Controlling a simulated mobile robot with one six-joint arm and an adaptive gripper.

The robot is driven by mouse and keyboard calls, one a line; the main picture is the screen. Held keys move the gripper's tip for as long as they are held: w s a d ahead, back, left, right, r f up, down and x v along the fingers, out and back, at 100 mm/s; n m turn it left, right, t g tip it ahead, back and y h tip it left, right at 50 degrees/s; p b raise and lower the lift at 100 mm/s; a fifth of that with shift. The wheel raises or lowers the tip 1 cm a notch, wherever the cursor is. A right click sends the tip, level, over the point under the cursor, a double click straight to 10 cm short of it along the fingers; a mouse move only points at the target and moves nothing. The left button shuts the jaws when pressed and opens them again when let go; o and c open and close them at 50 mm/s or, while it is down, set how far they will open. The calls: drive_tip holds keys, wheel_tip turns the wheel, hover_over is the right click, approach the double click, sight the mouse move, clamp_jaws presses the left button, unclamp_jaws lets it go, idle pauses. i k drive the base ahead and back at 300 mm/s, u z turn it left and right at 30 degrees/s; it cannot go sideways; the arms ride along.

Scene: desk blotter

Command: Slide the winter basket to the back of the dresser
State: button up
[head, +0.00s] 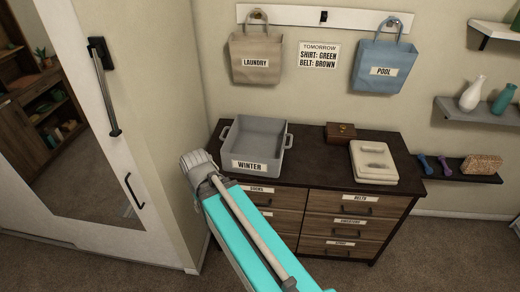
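The winter basket (256,147) is a grey open bin with a handle at each end and a "WINTER" label on its front. It sits upright on the left part of the dark dresser top (314,161), its front near the dresser's front edge. It looks empty. My teal arm crosses from the bottom of the head view up to the basket's lower left, and covers part of the dresser's left front. I see no gripper fingers, so my gripper's place and state are not shown.
A brown box (341,132) and a pale lidded case (373,163) stand right of the basket. Laundry (256,56) and pool (382,68) bags hang on the wall above. A wall corner and a mirrored door (75,130) are on the left. Shelves are at right.

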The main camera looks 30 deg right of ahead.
sight(252, 145)
drive_tip(key=z, duration=0.8)
drive_tip(key=i, duration=1)
drive_tip(key=z, duration=0.05)
drive_tip(key=k, duration=1)
